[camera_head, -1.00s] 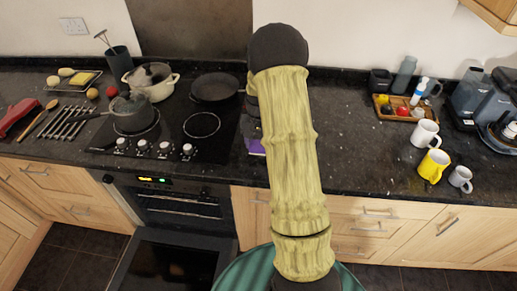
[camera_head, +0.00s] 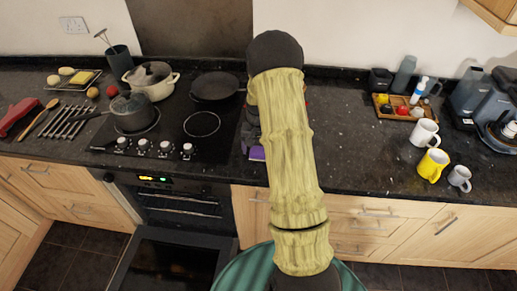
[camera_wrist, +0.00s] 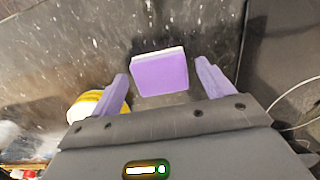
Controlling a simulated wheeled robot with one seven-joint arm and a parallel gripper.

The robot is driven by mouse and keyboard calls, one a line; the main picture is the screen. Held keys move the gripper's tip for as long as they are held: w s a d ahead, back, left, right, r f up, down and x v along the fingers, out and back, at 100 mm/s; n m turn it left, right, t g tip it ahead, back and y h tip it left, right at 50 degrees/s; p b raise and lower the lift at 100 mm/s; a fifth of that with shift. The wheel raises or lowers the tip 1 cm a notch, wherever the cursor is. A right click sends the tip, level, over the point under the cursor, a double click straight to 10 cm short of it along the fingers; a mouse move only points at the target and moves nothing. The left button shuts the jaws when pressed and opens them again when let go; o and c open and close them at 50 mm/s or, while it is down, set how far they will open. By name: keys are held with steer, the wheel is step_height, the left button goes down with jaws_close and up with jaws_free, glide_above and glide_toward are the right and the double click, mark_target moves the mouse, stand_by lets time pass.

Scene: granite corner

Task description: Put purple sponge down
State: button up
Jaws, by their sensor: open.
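The purple sponge (camera_wrist: 160,74) lies on the dark granite counter in the wrist view, with a pale edge along its far side. My gripper (camera_wrist: 162,68) is open, its two purple fingers on either side of the sponge in the picture, with a visible gap to it on both sides. The sponge appears a little beyond the fingertips. My arm hides most of the gripper there.
A yellow and white object (camera_wrist: 88,105) is beside the left finger in the wrist view. The black hob (camera_head: 170,128) with pots is left of my arm. Mugs (camera_head: 433,165) and a tray of small items (camera_head: 403,112) stand to the right. Counter between arm and mugs is clear.

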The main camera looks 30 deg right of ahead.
mark_target(259, 152)
steer(key=shift+r, duration=0.1)
step_height(259, 152, up, 12)
steer(key=b, duration=0.2)
steer(key=shift+w, duration=0.15)
steer(key=shift+d, duration=0.1)
stand_by(0.3)
steer(key=s+a+r+n+t, duration=0.1)
steer(key=s+a+n, duration=0.5)
steer(key=s+a, duration=0.9)
steer(key=s+t, duration=0.1)
steer(key=s, duration=0.2)
steer(key=shift+s+a+r+n+t, duration=0.2)
steer(key=shift+s+r+n+t, duration=0.15)
steer(key=shift+n+t, duration=0.05)
